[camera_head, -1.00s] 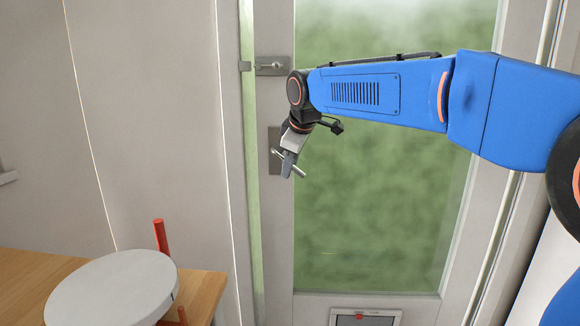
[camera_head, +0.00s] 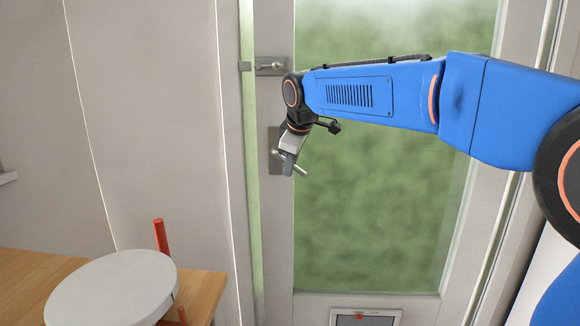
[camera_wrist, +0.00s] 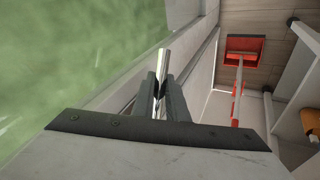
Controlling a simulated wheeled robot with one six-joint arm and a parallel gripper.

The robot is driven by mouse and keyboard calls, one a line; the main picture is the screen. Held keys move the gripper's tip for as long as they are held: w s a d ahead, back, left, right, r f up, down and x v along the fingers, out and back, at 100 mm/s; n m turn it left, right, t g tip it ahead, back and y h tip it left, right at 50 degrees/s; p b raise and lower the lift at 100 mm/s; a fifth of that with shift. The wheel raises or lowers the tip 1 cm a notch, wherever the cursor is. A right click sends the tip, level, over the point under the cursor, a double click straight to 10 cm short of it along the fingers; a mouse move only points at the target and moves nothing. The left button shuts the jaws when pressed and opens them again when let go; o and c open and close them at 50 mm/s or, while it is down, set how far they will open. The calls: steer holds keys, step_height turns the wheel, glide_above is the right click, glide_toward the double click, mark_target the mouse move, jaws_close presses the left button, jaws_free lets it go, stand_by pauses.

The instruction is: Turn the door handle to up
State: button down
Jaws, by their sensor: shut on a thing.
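The door handle (camera_head: 301,171) is a pale metal lever on a dark backplate (camera_head: 273,141), on the left stile of the glazed door (camera_head: 282,240). Its visible end slants down to the right. My gripper (camera_head: 288,164) is shut on the lever, coming from above in the head view. In the wrist view the fingers of my gripper (camera_wrist: 160,98) stand on either side of the handle (camera_wrist: 163,65), whose bright bar sticks out past the fingertips. The middle of the lever is hidden by the fingers.
A sliding bolt (camera_head: 270,66) sits on the door above the handle. A cat flap (camera_head: 340,320) is low in the door. A round pale top (camera_head: 110,290) and a wooden table (camera_head: 205,290) stand at lower left. A red dustpan-like thing (camera_wrist: 243,45) shows in the wrist view.

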steer(key=r+h, duration=0.1)
steer(key=h, duration=0.1)
steer(key=d+r+n+h, duration=0.1)
steer(key=shift+h, duration=0.4)
steer(key=shift+d+r+n+h, duration=0.1)
steer(key=shift+r+n+h, duration=0.15)
steer(key=shift+r+h, duration=0.35)
steer(key=shift+r+n+h, duration=0.25)
steer(key=shift+h, duration=0.55)
steer(key=shift+r, duration=0.1)
steer(key=c, duration=1.7)
jaws_free()
steer(key=shift+c, duration=0.2)
steer(key=v, duration=1.7)
steer(key=shift+s+a, duration=0.15)
steer(key=shift+a, duration=0.1)
steer(key=shift+d, duration=0.1)
